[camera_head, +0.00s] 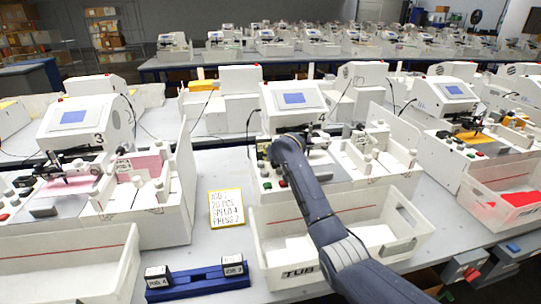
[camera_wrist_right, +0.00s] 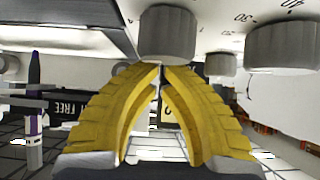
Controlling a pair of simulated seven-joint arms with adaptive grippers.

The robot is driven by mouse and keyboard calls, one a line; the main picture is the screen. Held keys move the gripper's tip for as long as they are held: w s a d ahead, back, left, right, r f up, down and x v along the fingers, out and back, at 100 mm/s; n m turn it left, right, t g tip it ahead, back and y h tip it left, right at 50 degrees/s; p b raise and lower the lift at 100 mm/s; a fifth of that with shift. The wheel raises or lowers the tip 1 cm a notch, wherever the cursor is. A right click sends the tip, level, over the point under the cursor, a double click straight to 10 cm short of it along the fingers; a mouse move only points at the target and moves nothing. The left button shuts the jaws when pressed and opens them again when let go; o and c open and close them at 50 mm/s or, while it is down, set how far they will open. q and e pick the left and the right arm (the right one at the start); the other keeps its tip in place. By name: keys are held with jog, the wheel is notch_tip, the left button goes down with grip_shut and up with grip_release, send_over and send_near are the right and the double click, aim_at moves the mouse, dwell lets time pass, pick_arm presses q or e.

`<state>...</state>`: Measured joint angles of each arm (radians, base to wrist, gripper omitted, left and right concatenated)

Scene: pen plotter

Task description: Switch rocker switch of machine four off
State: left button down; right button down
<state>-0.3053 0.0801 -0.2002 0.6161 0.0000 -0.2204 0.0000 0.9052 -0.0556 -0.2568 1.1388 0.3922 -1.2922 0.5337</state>
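The middle machine (camera_head: 292,97), with a blue screen and a small number that looks like 4, stands behind its white tub. My right arm reaches over the tub to the machine's front, and its gripper is hidden or too small to make out there. In the right wrist view, my right gripper (camera_wrist_right: 157,70) has its yellow fingertips together, with nothing seen between them. The tips are just below a round grey knob (camera_wrist_right: 167,34); I cannot tell whether they touch it. I cannot make out the rocker switch in either view. My left gripper is not in view.
Machine 3 (camera_head: 85,115) stands to the left and another machine (camera_head: 447,97) to the right. The white tub (camera_head: 275,272) lies under my arm. A yellow job card (camera_head: 226,210) and a blue block (camera_head: 198,282) with job labels lie on the table.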

jog(key=shift+s+d+r, duration=0.1)
jog(key=shift+s+r, duration=0.05)
jog(key=shift+s, duration=0.65)
jog(key=shift+r, duration=0.1)
jog(key=r, duration=0.4)
jog(key=shift+w+r, duration=0.1)
jog(key=shift+w, duration=0.3)
jog(key=s+r, duration=0.6)
jog(key=r, duration=0.1)
jog(key=shift+d+r, duration=0.3)
jog(key=shift+r, duration=0.05)
